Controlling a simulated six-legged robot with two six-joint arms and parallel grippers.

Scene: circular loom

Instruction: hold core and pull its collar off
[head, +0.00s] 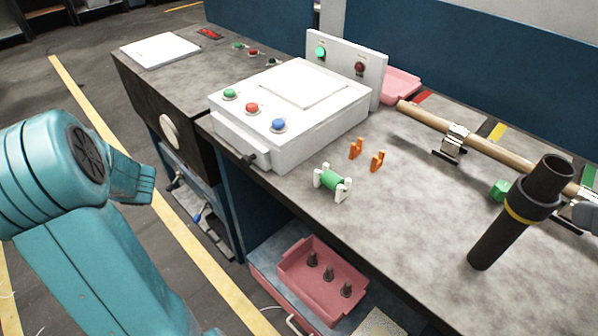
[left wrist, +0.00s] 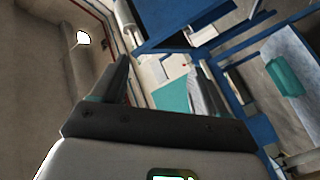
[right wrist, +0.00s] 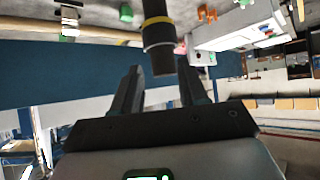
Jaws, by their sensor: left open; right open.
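The core is a dark upright tube (head: 495,240) standing on the bench at the right. Its collar (head: 532,198) is a wider dark sleeve with a yellow band around the tube's upper part, with the tube's open top above it. In the right wrist view the core (right wrist: 162,64) and collar (right wrist: 158,33) appear upside down. My right gripper (right wrist: 160,78) is open; the core's end shows between its fingertips, but contact cannot be made out. My left gripper (left wrist: 158,68) is open and empty, away from the core, off the bench's left side.
A wooden rod (head: 490,149) in metal clamps runs behind the core. A green block (head: 500,190) lies beside it. A white control box (head: 290,112), orange clips (head: 377,161) and a green spool (head: 332,181) stand farther left. A pink tray (head: 318,283) sits below. The front bench surface is clear.

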